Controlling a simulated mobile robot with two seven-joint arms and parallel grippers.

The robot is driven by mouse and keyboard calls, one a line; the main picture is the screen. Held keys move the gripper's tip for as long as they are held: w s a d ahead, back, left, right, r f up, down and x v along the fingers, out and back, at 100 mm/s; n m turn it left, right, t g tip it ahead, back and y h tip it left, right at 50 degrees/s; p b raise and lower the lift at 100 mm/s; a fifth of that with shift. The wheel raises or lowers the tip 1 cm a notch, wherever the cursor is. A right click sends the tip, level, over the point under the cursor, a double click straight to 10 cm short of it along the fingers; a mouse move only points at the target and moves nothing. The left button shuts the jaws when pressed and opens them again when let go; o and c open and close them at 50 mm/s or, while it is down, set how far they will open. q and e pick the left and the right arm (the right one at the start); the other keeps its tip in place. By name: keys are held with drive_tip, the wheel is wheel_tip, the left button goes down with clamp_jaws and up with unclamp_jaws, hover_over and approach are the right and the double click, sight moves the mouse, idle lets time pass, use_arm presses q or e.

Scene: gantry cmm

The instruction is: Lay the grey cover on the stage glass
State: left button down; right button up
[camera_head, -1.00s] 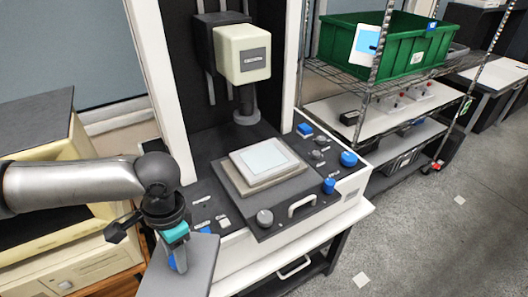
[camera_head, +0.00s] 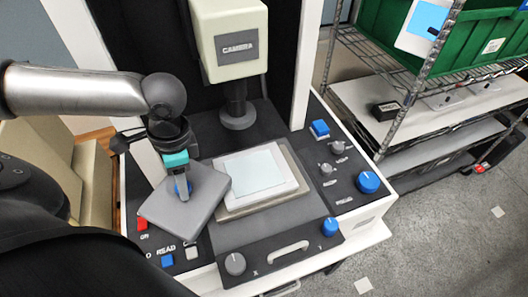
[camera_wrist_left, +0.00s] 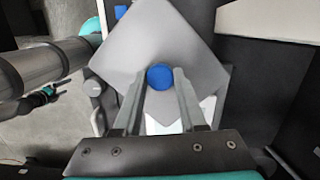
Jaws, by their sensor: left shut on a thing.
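The grey cover (camera_head: 207,194) is a flat square plate with a blue knob (camera_wrist_left: 160,77) on top. My left gripper (camera_head: 182,193) is shut on this knob and holds the cover turned askew, left of the stage glass (camera_head: 254,171). The glass is a pale bluish square in a white frame on the grey-beige stage. In the head view, the cover's right corner overlaps the stage's left edge; the gap beneath it is hard to judge. In the left wrist view, the cover hides most of the stage. What looks like my right gripper (camera_wrist_left: 42,96) is small there, its jaws unclear.
The cream camera head (camera_head: 229,40) with its dark lens hangs behind the stage. Knobs and buttons, including a large blue knob (camera_head: 368,182), surround the stage. A metal handle (camera_head: 289,247) is in front. A wire rack with a green crate (camera_head: 480,40) stands right.

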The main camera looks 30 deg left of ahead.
sight(206, 183)
use_arm(q)
drive_tip(key=w+d, duration=0.1)
drive_tip(key=w, duration=0.2)
drive_tip(key=w+d, duration=0.1)
drive_tip(key=shift+w+d+r, duration=0.1)
drive_tip(key=shift+w+d, duration=0.2)
drive_tip(key=shift+d, duration=0.05)
drive_tip(key=shift+w+d+f+p, duration=0.2)
drive_tip(key=shift+w+d+f, duration=0.55)
drive_tip(key=shift+w, duration=1.05)
drive_tip(key=shift+w+d+f+p, duration=0.15)
drive_tip(key=shift+w+d+f, duration=0.35)
drive_tip(key=shift+w+d, duration=0.95)
drive_tip(key=shift+w+d+f+p, duration=0.2)
drive_tip(key=shift+w+d+f, duration=0.3)
drive_tip(key=shift+w, duration=1.7)
use_arm(e)
drive_tip(key=shift+s+r, duration=0.3)
drive_tip(key=shift+s, duration=0.2)
drive_tip(key=shift+s+r, duration=0.25)
drive_tip(key=shift+s, duration=0.2)
use_arm(q)
drive_tip(key=shift+a+f, duration=0.1)
drive_tip(key=shift+f, duration=0.1)
drive_tip(key=shift+c, duration=2.3)
unclamp_jaws()
drive_tip(key=shift+r, duration=0.15)
